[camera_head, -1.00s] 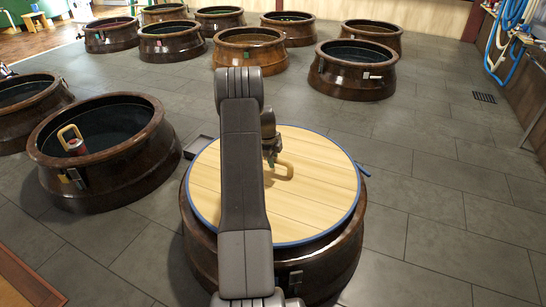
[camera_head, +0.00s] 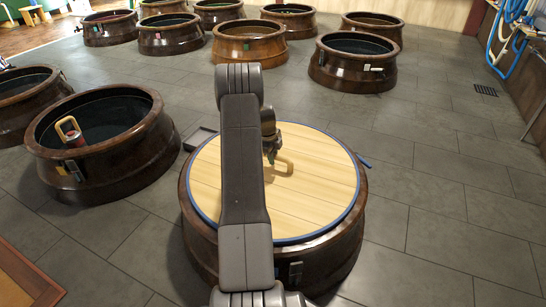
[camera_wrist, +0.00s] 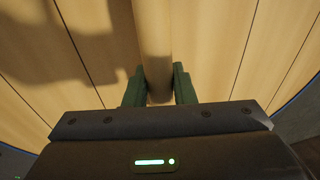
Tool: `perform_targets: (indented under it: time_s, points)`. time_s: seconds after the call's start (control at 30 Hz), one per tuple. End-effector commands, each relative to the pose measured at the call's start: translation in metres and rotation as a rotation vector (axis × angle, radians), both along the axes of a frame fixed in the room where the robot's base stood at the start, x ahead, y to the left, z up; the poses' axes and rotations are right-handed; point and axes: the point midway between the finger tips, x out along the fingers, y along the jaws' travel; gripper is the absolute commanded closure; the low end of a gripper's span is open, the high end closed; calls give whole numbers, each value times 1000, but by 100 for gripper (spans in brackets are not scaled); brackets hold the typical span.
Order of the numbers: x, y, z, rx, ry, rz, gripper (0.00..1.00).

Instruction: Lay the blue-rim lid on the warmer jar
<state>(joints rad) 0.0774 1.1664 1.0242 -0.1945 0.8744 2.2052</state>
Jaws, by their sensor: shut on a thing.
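The lid (camera_head: 325,195) is a round pale wooden disc with a blue rim. In the head view it lies level over the opening of the nearest brown jar (camera_head: 325,262) and covers almost all of it. A strip of the jar's rim shows at the lower right. I cannot tell whether the lid rests on the jar or hangs just above it. My gripper (camera_head: 271,156) is shut on the lid's wooden handle (camera_head: 286,168). In the wrist view the green fingers (camera_wrist: 158,88) stand on both sides of the handle bar (camera_wrist: 154,35). My arm hides part of the lid.
An open dark jar (camera_head: 140,160) at the left holds a wooden-handled tool (camera_head: 72,133). Several more open jars stand behind, one of them (camera_head: 350,75) at the back right. A small grey tray (camera_head: 198,137) lies behind the covered jar.

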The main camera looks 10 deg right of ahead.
Motion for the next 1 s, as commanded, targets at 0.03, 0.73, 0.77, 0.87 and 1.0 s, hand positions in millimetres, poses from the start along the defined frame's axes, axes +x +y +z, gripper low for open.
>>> perform_targets:
  time_s: [0.03,0.73,0.77,0.87,1.0]
  points:
    - [2,0,2,-1,-5,1,100]
    - [1,0,-2,0,-2,0,51]
    - [1,0,-2,0,-2,0,51]
    - [-1,0,-3,1,3,0,51]
    - [-1,2,11,1,1,0,51]
